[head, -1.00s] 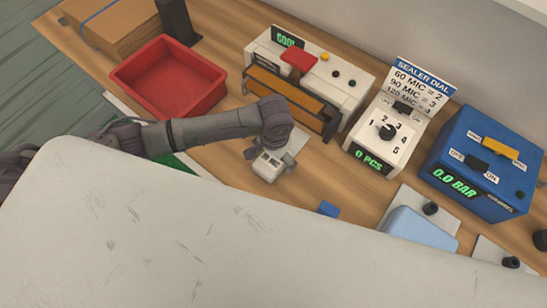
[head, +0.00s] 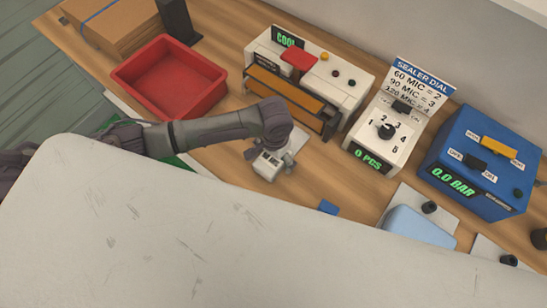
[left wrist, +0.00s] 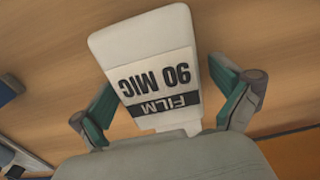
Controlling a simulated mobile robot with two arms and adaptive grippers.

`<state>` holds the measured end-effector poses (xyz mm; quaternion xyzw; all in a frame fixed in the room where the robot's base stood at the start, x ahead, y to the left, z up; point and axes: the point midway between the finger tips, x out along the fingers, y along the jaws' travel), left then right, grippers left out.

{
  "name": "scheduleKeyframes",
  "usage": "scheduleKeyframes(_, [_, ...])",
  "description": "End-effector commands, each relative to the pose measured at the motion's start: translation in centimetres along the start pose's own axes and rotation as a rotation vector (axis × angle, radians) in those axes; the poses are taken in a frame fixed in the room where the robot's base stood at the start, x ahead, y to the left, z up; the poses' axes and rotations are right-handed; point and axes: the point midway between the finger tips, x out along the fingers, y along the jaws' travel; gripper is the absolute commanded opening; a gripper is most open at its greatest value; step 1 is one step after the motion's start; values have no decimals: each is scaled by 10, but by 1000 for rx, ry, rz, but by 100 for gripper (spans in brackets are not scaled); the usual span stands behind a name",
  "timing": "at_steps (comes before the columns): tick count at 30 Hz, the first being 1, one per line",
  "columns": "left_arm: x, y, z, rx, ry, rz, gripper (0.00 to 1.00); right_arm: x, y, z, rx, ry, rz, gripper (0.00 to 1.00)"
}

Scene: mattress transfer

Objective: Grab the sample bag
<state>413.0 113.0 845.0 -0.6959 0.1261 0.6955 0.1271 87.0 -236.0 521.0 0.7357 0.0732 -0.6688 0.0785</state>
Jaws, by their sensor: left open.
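The sample bag (left wrist: 155,72) is a pale flat piece with a label reading FILM 90 MIC, upside down in the left wrist view. It lies on the wooden table and also shows in the head view (head: 267,166). My left gripper (left wrist: 168,102) is open, with one green-padded finger on each side of the bag's near part. I see gaps between the fingers and the bag. In the head view my left gripper (head: 268,155) is over the bag and partly hides it. My right gripper is not in view.
A red tray (head: 170,78) is behind my left arm. A sealer (head: 340,85) reading COOL stands behind the gripper. The dial unit (head: 385,135) and blue pressure box (head: 485,165) are to the right. A small blue piece (head: 328,207) lies in front.

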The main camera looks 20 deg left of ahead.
Motion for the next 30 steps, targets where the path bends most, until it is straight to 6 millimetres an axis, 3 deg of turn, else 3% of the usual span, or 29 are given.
scheduleKeyframes(2, [0, 0, 0, 0, 0, 0, 100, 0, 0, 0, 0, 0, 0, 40])
scheduleKeyframes(14, [0, 0, 0, 0, 0, 0, 33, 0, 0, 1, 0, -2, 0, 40])
scheduleKeyframes(26, [-3, 0, -1, 0, 3, 0, 33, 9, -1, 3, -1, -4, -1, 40])
scheduleKeyframes(30, [-23, 0, -1, 1, 5, 2, 33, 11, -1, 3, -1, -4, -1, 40])
